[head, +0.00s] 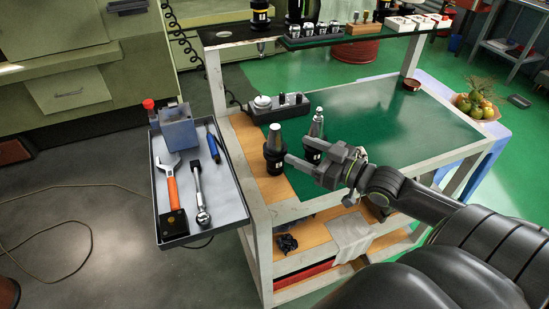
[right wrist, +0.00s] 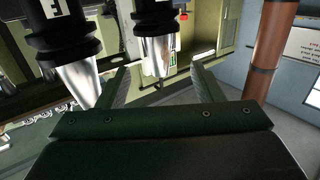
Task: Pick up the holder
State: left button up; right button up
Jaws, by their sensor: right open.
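Two black tool holders with silver tapers pointing up stand at the near left corner of the cart top. The left one (head: 274,150) has a wide grey cone; the right one (head: 316,130) has a slimmer cone with a bright tip. My right gripper (head: 300,151) is open beside them, its fingers pointing left and partly overlapping the right holder's lower part. In the right wrist view, one holder (right wrist: 153,45) appears between the open fingers (right wrist: 160,88), and another (right wrist: 75,55) appears outside them at left. I cannot tell whether the fingers touch either holder. My left gripper is out of view.
A grey tray (head: 232,208) at the cart's left side holds a wrench, a ratchet, a screwdriver and a box. A fixture block (head: 278,107) stands behind the holders. An upper shelf (head: 330,38) carries small parts. The green mat (head: 390,120) is mostly clear.

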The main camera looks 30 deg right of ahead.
aim_at(281, 141)
jog(key=b+x, duration=0.1)
jog(key=x, duration=0.2)
jog(key=shift+w+a, duration=0.15)
jog(key=shift+w, duration=0.2)
jog(key=shift+w+a+f+b, duration=0.1)
jog(key=shift+w+b, duration=0.25)
jog(key=shift+w+a, duration=0.1)
jog(key=shift+w, duration=0.15)
jog(key=shift+w+a, duration=0.2)
jog(key=shift+w, duration=0.4)
jog(key=x, duration=0.4)
jog(key=shift+w+f+b, duration=0.1)
jog(key=shift+b, duration=0.2)
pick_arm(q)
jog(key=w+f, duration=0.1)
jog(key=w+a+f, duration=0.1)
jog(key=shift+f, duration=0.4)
pick_arm(e)
grip_shut()
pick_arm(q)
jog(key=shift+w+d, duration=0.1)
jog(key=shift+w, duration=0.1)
